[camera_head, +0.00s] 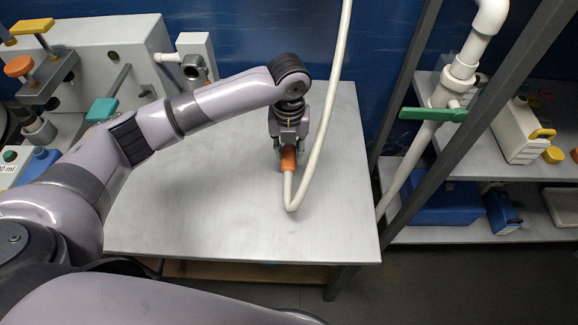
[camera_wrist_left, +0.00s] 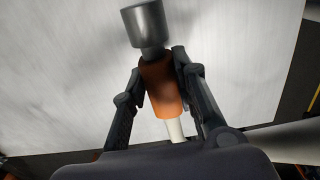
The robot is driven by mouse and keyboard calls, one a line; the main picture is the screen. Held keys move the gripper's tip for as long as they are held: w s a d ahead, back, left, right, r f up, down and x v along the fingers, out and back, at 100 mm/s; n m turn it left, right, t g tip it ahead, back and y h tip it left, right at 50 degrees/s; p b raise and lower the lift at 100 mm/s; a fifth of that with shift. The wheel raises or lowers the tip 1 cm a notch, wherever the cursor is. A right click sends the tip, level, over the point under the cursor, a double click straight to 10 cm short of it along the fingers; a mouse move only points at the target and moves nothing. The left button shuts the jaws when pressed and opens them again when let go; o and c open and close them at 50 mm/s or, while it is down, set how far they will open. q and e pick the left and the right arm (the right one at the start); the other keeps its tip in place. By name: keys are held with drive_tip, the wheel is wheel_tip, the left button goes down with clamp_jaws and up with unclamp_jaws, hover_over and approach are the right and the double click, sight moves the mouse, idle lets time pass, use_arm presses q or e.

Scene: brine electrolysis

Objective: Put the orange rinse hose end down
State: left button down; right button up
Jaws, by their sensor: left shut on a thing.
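My left gripper (camera_head: 289,146) is shut on the orange hose end (camera_head: 289,160), over the grey table top. The white rinse hose (camera_head: 334,88) leaves the orange end, bends near the table and rises out of the top of the head view. In the left wrist view the orange hose end (camera_wrist_left: 162,88) sits between the two dark fingers (camera_wrist_left: 160,85), with a grey metal nozzle (camera_wrist_left: 146,27) beyond it and the white hose behind. I cannot tell whether the hose end touches the table. My right gripper is not in view.
The grey table top (camera_head: 190,215) is bare around the hose. White equipment with coloured handles (camera_head: 95,65) stands at the left. A dark frame post (camera_head: 470,130), a white pipe with a green lever (camera_head: 433,114) and shelves with containers are at the right.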

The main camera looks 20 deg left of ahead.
sight(289, 152)
use_arm(q)
drive_tip(key=shift+f, duration=3.55)
drive_tip(key=shift+f, duration=0.1)
drive_tip(key=c, duration=1.3)
unclamp_jaws()
wheel_tip(289, 152, up, 12)
drive_tip(key=shift+r, duration=0.15)
